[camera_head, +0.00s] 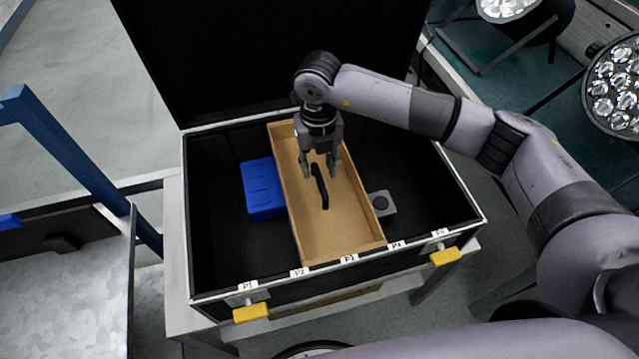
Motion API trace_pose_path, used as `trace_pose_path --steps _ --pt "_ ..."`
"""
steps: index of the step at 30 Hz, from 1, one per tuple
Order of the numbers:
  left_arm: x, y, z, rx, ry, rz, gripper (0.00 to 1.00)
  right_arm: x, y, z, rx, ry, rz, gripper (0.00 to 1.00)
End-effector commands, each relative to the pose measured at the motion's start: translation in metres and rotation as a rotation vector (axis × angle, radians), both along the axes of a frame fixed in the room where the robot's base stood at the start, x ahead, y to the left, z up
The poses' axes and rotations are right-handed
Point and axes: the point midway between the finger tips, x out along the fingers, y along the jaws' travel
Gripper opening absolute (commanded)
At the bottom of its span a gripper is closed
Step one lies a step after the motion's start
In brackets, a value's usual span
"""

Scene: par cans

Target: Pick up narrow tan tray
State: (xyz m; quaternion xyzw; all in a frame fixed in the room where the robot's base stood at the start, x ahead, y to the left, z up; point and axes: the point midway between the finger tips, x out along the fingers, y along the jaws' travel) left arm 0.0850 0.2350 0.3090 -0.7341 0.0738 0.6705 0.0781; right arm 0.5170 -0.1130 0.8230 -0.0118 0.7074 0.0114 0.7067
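The narrow tan tray (340,229) lies inside an open black case (225,250), running from the back wall to the front edge near the labels. A dark elongated handle or slot (320,187) shows in the middle of the tray. My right gripper (320,174) points down over the tray's middle, its two fingers spread apart on either side of the dark piece's upper end. I cannot tell whether the fingers touch it. My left gripper is not in view.
A blue box (262,188) sits in the case left of the tray, and a small grey block (382,204) sits to its right. The case lid (270,55) stands open behind. Yellow latches (251,312) are on the front. Par cans (615,88) stand at the right.

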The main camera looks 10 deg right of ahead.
Motion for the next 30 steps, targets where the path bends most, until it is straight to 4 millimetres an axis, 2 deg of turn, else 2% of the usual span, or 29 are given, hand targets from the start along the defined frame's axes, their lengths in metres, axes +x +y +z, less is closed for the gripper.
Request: trace_pose_path --steps 5,15,23,30 --pt "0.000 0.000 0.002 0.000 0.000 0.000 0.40 0.000 0.000 -0.010 -0.001 0.000 0.001 0.36" --pt "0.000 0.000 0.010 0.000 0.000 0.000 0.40 0.001 -0.003 -0.055 0.000 0.001 0.001 0.36" --pt "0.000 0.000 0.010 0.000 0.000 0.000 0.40 0.001 -0.002 -0.058 0.001 -0.001 0.001 0.36" --pt "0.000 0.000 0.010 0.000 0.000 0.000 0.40 0.001 -0.002 -0.058 0.001 -0.001 0.001 0.21"
